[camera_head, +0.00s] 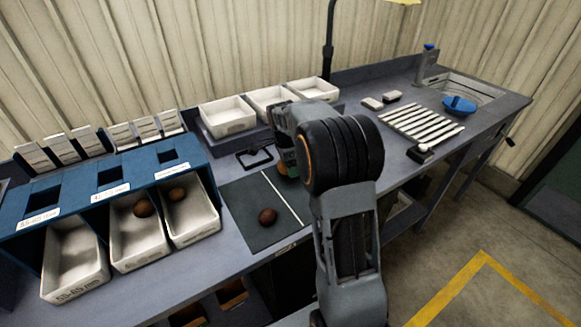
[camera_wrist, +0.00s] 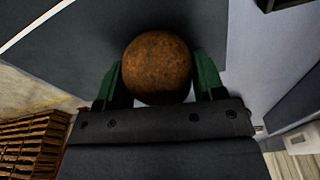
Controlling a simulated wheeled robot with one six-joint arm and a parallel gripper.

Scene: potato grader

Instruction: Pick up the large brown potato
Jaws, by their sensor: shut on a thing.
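In the wrist view a large round brown potato (camera_wrist: 157,65) sits between the two green fingers of my gripper (camera_wrist: 157,72), which touch it on both sides. My gripper is shut on this potato. In the head view my arm hides most of my gripper (camera_head: 284,165), which is over the right part of the dark mat (camera_head: 245,200). A smaller reddish-brown potato (camera_head: 268,216) lies on the mat, left of the white line.
A blue grader (camera_head: 110,180) stands left with white bins; the middle bin (camera_head: 140,245) and right bin (camera_head: 195,215) each hold a potato, the left bin (camera_head: 75,265) looks empty. White trays (camera_head: 228,125) stand behind. A slatted rack (camera_head: 422,122) and sink (camera_head: 480,92) are right.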

